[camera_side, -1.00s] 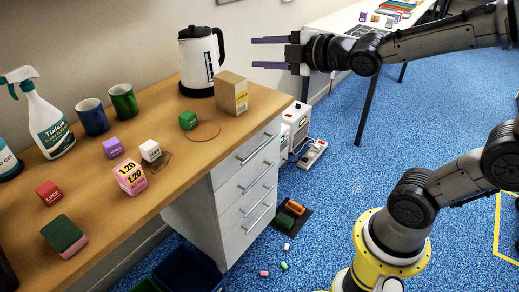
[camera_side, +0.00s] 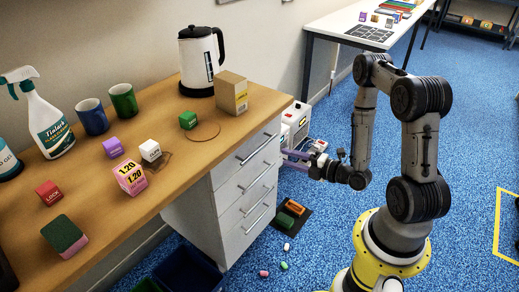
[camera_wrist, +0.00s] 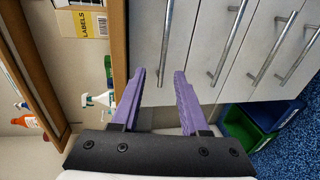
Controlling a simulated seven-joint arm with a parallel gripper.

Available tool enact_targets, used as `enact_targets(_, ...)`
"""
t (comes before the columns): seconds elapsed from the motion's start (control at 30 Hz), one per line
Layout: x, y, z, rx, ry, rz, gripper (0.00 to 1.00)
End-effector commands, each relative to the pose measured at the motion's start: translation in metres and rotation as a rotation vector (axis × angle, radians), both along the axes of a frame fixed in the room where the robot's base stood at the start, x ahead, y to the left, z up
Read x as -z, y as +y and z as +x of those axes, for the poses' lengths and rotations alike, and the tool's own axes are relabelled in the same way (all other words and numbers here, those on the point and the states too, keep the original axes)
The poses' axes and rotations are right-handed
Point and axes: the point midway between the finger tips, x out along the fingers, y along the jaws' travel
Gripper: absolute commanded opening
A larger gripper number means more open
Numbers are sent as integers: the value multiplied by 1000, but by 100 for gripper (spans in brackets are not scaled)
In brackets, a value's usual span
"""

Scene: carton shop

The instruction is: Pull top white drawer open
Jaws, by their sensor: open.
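The white drawer unit (camera_side: 228,205) stands under the wooden desk, and its drawers look shut. The top drawer (camera_side: 232,160) has a horizontal metal bar handle (camera_side: 256,149), which also shows in the wrist view (camera_wrist: 167,35). My gripper (camera_side: 285,157) is open, with its purple fingers pointing at the drawer fronts from the right. In the wrist view, the fingers of my gripper (camera_wrist: 160,72) lie on either side of the lower end of the top handle's bar. Whether they touch it cannot be told. No part of the handle is gripped.
The desk top (camera_side: 200,150) holds a kettle (camera_side: 201,62), a labels carton (camera_side: 231,92), mugs and small blocks. Lower handles (camera_side: 257,177) sit below the top one. A white machine (camera_side: 298,118) stands behind my gripper.

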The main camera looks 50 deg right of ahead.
Motion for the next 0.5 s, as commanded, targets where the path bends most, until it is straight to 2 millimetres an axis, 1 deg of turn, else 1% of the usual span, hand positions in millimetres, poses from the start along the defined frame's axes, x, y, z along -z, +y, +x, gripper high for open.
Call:
enact_targets(0.03, 6, -4, -6, 21, 13, 15, 45)
enact_targets(0.1, 7, -8, -6, 33, 15, 16, 45)
enact_targets(0.23, 8, -10, 2, 32, 13, 11, 45)
enact_targets(0.37, 11, -8, 20, 28, 13, 12, 45)
enact_targets(0.5, 16, -8, 47, 28, 11, 11, 45)
